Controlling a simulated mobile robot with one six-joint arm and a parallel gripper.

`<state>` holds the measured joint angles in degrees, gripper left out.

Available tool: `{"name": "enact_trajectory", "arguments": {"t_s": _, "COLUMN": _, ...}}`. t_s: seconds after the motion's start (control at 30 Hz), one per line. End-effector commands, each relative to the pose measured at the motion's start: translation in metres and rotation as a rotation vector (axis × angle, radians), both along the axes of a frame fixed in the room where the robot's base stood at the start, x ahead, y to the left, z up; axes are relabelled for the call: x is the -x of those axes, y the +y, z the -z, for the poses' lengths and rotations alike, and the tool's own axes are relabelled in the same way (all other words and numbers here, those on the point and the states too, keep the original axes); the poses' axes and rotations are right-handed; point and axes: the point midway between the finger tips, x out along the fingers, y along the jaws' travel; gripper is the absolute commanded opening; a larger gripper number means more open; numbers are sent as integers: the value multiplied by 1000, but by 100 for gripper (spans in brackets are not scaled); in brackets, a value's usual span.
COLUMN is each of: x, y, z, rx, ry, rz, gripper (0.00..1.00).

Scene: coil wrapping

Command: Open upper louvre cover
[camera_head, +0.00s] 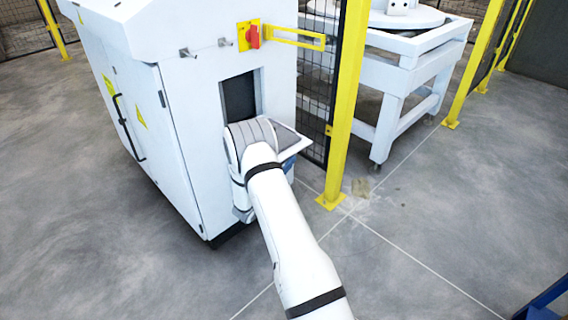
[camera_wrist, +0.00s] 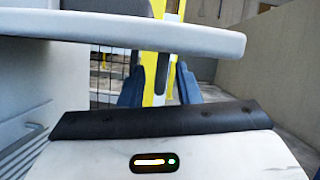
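The upper louvre cover (camera_head: 297,143) is a white panel sticking outward from the front of the white cabinet (camera_head: 190,120). Above it, a dark rectangular opening (camera_head: 239,97) shows in the cabinet front. In the wrist view the cover's pale edge (camera_wrist: 200,40) spans the top of the picture. My gripper's two blue fingers (camera_wrist: 159,88) stand apart below that edge, with nothing seen between them. In the head view my wrist hides most of the gripper and part of the cover. Whether the fingers touch the cover cannot be told.
A red and yellow switch (camera_head: 252,36) and a yellow bracket (camera_head: 295,38) are above the opening. A yellow fence post (camera_head: 346,100) stands close on the right. Grey slats (camera_wrist: 20,150) show at left in the wrist view.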

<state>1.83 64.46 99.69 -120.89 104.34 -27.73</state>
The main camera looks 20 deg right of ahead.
Motion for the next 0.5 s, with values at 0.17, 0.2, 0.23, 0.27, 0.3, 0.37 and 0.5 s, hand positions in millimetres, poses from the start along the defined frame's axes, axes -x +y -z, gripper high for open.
{"name": "enact_trajectory", "arguments": {"t_s": 0.17, "x": 0, "y": 0, "z": -1, "rx": 0, "ry": 0, "rz": 0, "gripper": 30}}
{"name": "enact_trajectory", "arguments": {"t_s": 0.2, "x": 0, "y": 0, "z": -1, "rx": 0, "ry": -1, "rz": 0, "gripper": 30}}
{"name": "enact_trajectory", "arguments": {"t_s": 0.23, "x": 0, "y": 0, "z": -1, "rx": 0, "ry": -1, "rz": 0, "gripper": 28}}
{"name": "enact_trajectory", "arguments": {"t_s": 0.27, "x": 0, "y": 0, "z": -1, "rx": 0, "ry": -1, "rz": 0, "gripper": 26}}
{"name": "enact_trajectory", "arguments": {"t_s": 0.3, "x": 0, "y": 0, "z": -1, "rx": 0, "ry": 0, "rz": -1, "gripper": 23}}
{"name": "enact_trajectory", "arguments": {"t_s": 0.37, "x": 0, "y": 0, "z": -1, "rx": 0, "ry": 0, "rz": -1, "gripper": 18}}
{"name": "enact_trajectory", "arguments": {"t_s": 0.5, "x": 0, "y": 1, "z": 0, "rx": 0, "ry": 0, "rz": -1, "gripper": 6}}
